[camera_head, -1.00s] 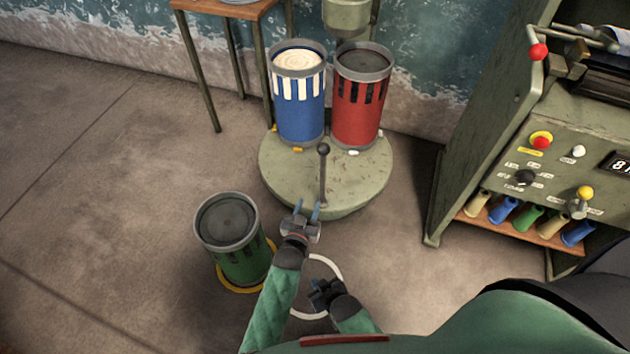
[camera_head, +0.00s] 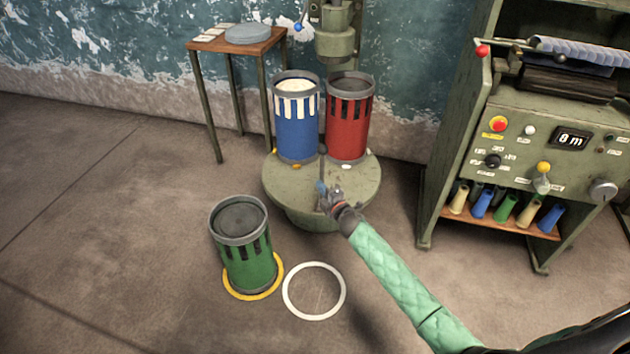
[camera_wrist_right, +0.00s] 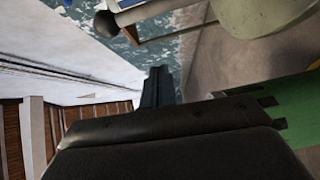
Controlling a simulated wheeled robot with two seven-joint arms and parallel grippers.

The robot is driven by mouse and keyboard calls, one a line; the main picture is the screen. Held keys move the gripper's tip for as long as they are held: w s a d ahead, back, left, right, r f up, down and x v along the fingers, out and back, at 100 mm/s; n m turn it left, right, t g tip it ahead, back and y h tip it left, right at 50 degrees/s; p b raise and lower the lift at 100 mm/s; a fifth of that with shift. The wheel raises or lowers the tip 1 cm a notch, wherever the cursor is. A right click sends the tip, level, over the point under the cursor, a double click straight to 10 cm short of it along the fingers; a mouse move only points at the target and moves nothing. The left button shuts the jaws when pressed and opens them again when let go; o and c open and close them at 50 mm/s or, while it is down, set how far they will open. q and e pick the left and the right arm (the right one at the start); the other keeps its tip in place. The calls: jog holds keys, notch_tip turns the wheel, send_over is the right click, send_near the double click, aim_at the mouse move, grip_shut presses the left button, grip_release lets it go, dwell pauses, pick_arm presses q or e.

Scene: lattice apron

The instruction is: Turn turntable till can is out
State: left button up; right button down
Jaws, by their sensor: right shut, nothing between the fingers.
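The round grey-green turntable (camera_head: 350,195) carries a blue can (camera_head: 297,135) with a pale top and a red can (camera_head: 347,130) with a dark top, both upright side by side. A dark knob (camera_head: 322,150) of the turntable's lever shows between them; its rod is mostly hidden. A green can (camera_head: 246,255) stands on the floor. My right gripper (camera_head: 323,188) is shut and empty over the front of the turntable, close to the lever; I cannot tell whether they touch. Its dark fingers (camera_wrist_right: 160,86) show in the wrist view. My left gripper is out of view.
A yellow ring (camera_head: 228,291) lies around the green can's base, with an empty white ring (camera_head: 289,303) beside it. A small table (camera_head: 262,47) stands behind left. A machine cabinet (camera_head: 535,140) stands at the right. The floor at the left is clear.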

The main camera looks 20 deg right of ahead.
jog(key=r+x, duration=0.1)
jog(key=x, duration=1)
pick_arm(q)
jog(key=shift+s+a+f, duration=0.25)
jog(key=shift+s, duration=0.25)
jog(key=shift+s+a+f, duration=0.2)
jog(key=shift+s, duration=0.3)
pick_arm(e)
jog(key=shift+n, duration=0.3)
jog(key=d, duration=0.2)
jog(key=s+d, duration=0.1)
jog(key=d, duration=0.1)
jog(key=shift+d, duration=0.1)
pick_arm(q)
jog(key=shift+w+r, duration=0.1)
pick_arm(e)
jog(key=shift+d, duration=0.1)
